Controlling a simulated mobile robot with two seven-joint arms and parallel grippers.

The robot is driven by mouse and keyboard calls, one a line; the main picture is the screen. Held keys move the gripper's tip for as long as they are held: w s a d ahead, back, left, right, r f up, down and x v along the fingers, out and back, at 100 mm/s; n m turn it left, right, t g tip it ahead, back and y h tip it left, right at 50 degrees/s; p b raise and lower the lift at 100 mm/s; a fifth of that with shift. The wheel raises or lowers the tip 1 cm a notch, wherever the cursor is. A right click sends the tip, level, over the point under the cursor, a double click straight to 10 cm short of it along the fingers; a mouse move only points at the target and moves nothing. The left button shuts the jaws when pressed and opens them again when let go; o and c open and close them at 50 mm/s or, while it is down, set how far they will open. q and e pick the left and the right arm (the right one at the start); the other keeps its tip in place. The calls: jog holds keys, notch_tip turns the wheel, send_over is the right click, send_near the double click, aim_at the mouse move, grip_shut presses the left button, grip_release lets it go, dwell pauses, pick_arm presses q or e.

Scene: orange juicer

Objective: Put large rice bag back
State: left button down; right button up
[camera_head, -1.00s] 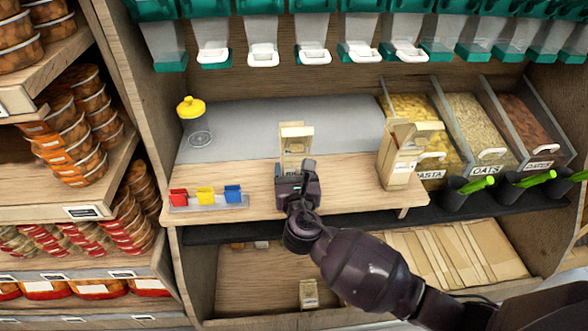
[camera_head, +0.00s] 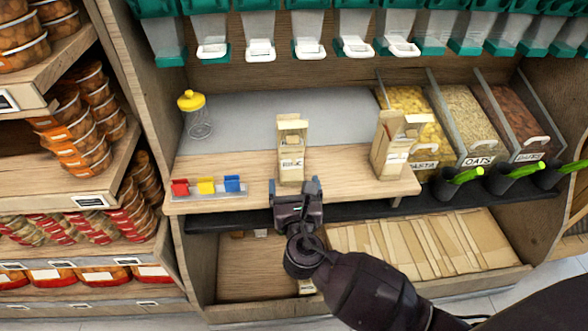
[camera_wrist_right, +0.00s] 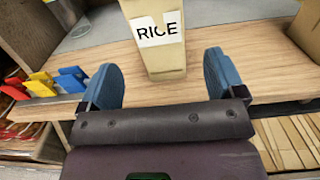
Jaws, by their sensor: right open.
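A tan paper bag labelled RICE (camera_wrist_right: 158,45) stands upright on the wooden shelf, and it also shows in the head view (camera_head: 291,155). A second, larger-looking tan bag (camera_head: 392,150) stands on the shelf to its right; its label is too small to read. My right gripper (camera_head: 299,190) is in front of the RICE bag at the shelf's front edge. In the wrist view the right gripper (camera_wrist_right: 163,82) is open, its two blue fingers apart with the bag just beyond and between them, not gripped. My left gripper is out of view.
Red, yellow and blue clips (camera_head: 206,186) sit on the shelf at left, with a yellow-lidded jar (camera_head: 197,116) behind. Bins of pasta (camera_head: 418,118), oats (camera_head: 470,125) and another food stand at right. Flat paper bags (camera_head: 430,250) lie on the lower shelf.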

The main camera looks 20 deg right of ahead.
jog(key=shift+v, duration=1.95)
jog(key=s+d+f+m+g+y, duration=0.3)
jog(key=s+d+f+m+g, duration=0.2)
jog(key=s+f+m, duration=0.7)
jog(key=s+d+m+g+y, duration=0.1)
jog(key=s+d+m, duration=0.2)
jog(key=s+m, duration=0.4)
jog(key=s+d+m+g+y, duration=0.1)
jog(key=s+d+m, duration=0.2)
jog(key=s+m, duration=0.4)
jog(key=m, duration=0.5)
